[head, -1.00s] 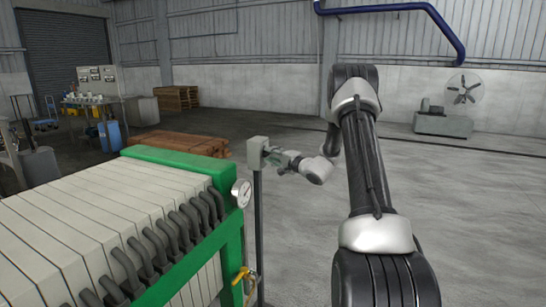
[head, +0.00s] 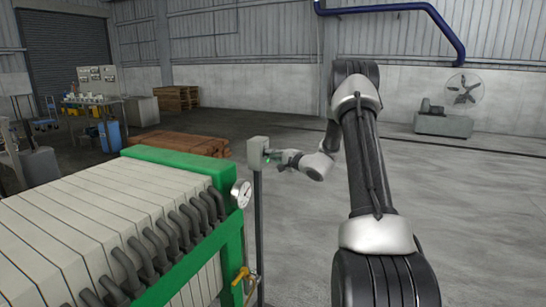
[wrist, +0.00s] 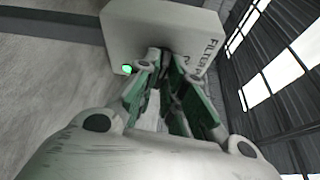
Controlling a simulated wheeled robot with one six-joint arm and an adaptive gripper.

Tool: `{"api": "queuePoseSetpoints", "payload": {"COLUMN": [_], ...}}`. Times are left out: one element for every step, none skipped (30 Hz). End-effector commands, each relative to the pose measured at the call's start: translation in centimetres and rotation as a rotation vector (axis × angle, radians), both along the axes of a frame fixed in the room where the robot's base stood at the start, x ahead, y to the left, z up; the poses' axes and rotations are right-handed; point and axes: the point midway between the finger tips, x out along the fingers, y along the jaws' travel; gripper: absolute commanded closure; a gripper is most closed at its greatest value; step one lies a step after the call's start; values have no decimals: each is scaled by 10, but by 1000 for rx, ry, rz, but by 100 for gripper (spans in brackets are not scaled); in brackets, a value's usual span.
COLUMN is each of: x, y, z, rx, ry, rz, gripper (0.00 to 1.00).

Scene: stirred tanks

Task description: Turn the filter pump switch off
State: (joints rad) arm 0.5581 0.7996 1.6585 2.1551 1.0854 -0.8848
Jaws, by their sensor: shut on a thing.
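The filter pump switch box (head: 256,148) is a grey box on a thin post, just right of the filter press in the head view. In the wrist view its pale face (wrist: 135,22) carries lettering that starts "FILTER P". A green lamp (wrist: 126,69) glows on the box. My gripper (head: 273,156) is at the right side of the box. In the wrist view my gripper's fingers (wrist: 164,66) close on a dark switch handle (wrist: 157,53) at the box face. The fingers hide most of the handle, so I cannot tell its exact angle.
The filter press (head: 110,225), with pale plates, a green frame and a gauge (head: 241,193), stands close at the left. A yellow-handled valve (head: 242,275) is low beside the post. The floor to the right is open, with a fan (head: 464,90) far back.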

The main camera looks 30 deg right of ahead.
Motion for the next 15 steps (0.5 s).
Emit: {"api": "queuePoseSetpoints", "payload": {"x": [0, 0, 0, 0, 0, 0, 0, 0, 0, 0, 0, 1, 1, 1, 1], "y": [0, 0, 0, 0, 0, 0, 0, -1, -1, -1, -1, -1, -1, -2, -2], "z": [1, 0, 1, 1, 1, 2, 2, 2, 2, 2, 2, 3, 3, 3, 3], "rx": [25, 44, 71, 93, 114, 143, 165, 187, 217, 240, 261, 291, 313, 336, 366], "ry": [21, 37, 57, 73, 91, 112, 131, 148, 172, 190, 207, 230, 248, 266, 289], "rz": [0, 0, 0, 0, 0, 0, 0, -1, 0, -1, 0, 0, -1, -1, -1], "gripper": [100, 100, 100, 100, 100, 100, 100, 100, 100, 100, 100, 100, 100, 100, 100]}}
